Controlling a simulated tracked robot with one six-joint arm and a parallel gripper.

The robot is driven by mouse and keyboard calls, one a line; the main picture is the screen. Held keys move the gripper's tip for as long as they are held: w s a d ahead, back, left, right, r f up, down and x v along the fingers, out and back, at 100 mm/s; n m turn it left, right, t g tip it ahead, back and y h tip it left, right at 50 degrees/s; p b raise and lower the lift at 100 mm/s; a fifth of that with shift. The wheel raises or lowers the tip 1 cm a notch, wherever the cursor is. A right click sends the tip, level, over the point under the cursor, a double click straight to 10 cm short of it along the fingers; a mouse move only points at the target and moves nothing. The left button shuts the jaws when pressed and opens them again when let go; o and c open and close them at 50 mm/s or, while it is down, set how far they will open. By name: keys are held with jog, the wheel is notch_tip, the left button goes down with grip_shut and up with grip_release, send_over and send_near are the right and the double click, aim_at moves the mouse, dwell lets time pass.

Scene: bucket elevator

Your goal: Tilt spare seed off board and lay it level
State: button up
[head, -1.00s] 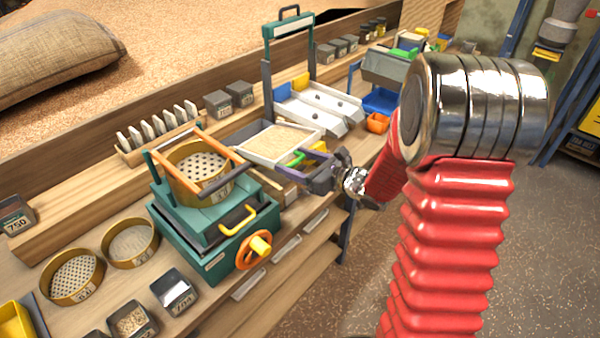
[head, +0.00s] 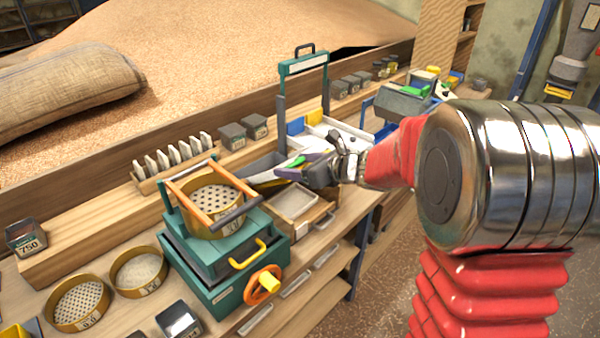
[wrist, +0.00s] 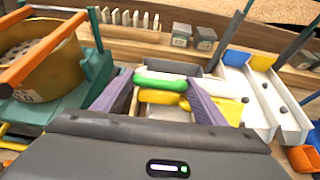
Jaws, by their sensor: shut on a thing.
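My gripper (head: 308,170) is shut on the board by its grip, between purple fingers. In the wrist view the green part of the grip (wrist: 160,80) lies across between the fingers, with a yellow part below it. In the head view the board (head: 266,178) shows only as a thin pale strip, steeply tilted, left of the gripper. It is beside a dark grey bin (head: 262,165). The seed on the board cannot be seen from here. Below is a shallow pale tray (head: 294,202) on a wooden stand.
The green sieve machine (head: 225,255) with its brass sieve (head: 212,205) stands close on the left. A white sloped chute (head: 345,135) and a teal upright frame (head: 303,64) stand behind. Small dark tins (head: 232,136) line the back ledge. The floor at right is open.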

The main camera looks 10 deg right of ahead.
jog(key=shift+w+r, duration=0.3)
jog(key=shift+r, duration=0.35)
jog(key=o, duration=1.2)
jog(key=shift+f, duration=0.1)
jog(key=shift+f, duration=0.1)
jog(key=shift+s+d, duration=0.25)
jog(key=shift+s, duration=0.15)
jog(key=v, duration=1.3)
jog(key=shift+a, duration=0.1)
